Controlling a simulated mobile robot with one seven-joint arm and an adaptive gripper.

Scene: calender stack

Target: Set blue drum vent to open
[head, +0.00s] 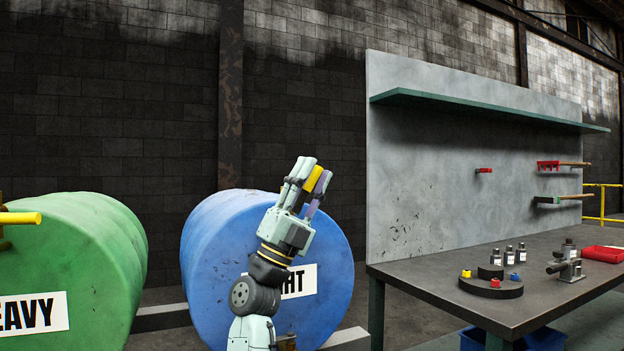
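The blue drum (208,250) lies on its side in the middle of the head view, its round end facing me. A white label (308,281) on that end is partly hidden by my arm; "HT" shows. My gripper (310,178) points up in front of the drum's upper right edge. A yellow piece (315,178), perhaps the vent handle, shows between its fingers. I cannot tell whether the fingers press on it. The vent's body is hidden behind my gripper.
A green drum (95,255) with a yellow handle (20,218) and a "HEAVY" label lies to the left. A dark workbench (440,279) with small bottles (509,255), a round stand (490,288) and a red tray (603,254) stands right.

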